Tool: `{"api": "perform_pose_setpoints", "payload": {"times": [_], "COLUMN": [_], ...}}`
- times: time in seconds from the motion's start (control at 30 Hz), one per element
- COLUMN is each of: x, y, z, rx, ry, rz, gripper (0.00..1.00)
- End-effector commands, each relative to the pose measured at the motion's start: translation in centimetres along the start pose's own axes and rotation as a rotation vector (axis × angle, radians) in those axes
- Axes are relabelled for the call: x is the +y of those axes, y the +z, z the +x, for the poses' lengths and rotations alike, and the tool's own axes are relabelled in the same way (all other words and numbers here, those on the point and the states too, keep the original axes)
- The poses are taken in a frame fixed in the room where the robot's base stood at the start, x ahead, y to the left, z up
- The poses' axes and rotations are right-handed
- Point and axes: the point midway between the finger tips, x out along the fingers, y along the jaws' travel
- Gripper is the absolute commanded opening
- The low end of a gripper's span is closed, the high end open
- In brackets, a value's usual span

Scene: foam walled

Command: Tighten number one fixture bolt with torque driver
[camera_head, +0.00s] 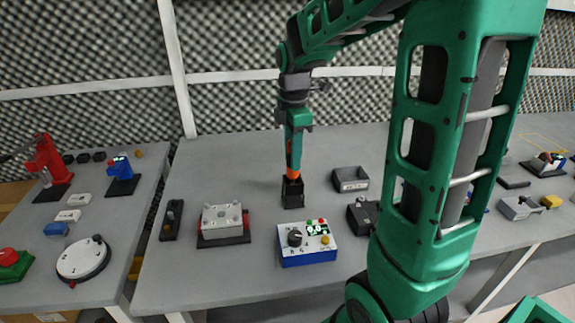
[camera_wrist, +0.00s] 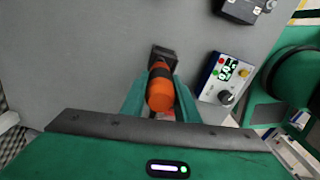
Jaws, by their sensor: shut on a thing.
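The torque driver (camera_head: 291,173) has an orange handle, and its lower end is in a black upright holder (camera_head: 293,196) on the grey table. My gripper (camera_head: 294,160) points down from above and is shut on the driver. In the wrist view the orange driver (camera_wrist: 160,92) sits between my green fingers (camera_wrist: 160,104), with the dark holder (camera_wrist: 163,53) just beyond. The fixture (camera_head: 222,218) is a pale block with red sides on a dark base, left of the holder. Its bolts are too small to tell apart or number.
A blue and white control box (camera_head: 308,256) with a knob and lit display stands in front of the holder. A grey open tray (camera_head: 350,179) is right of it. A dark stand (camera_head: 171,220) is left of the fixture. Bare tabletop lies between fixture and holder.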

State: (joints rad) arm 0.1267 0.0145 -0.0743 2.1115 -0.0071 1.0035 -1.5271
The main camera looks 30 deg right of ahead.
Motion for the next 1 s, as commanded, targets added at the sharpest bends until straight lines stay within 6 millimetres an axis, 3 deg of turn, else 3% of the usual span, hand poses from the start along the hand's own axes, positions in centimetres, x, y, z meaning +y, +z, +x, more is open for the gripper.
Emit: {"api": "perform_pose_setpoints", "payload": {"times": [0.2, 0.4, 1.0], "x": [0.1, 0.1, 0.1], "y": [0.0, 0.0, 0.0], "z": [-4.3, -6.7, -10.2], "rx": [0.0, 0.0, 0.0], "ry": [0.006, 0.003, 0.002], "rz": [0.0, 0.0, 0.0], "gripper": [0.03, 0.03, 0.03]}}
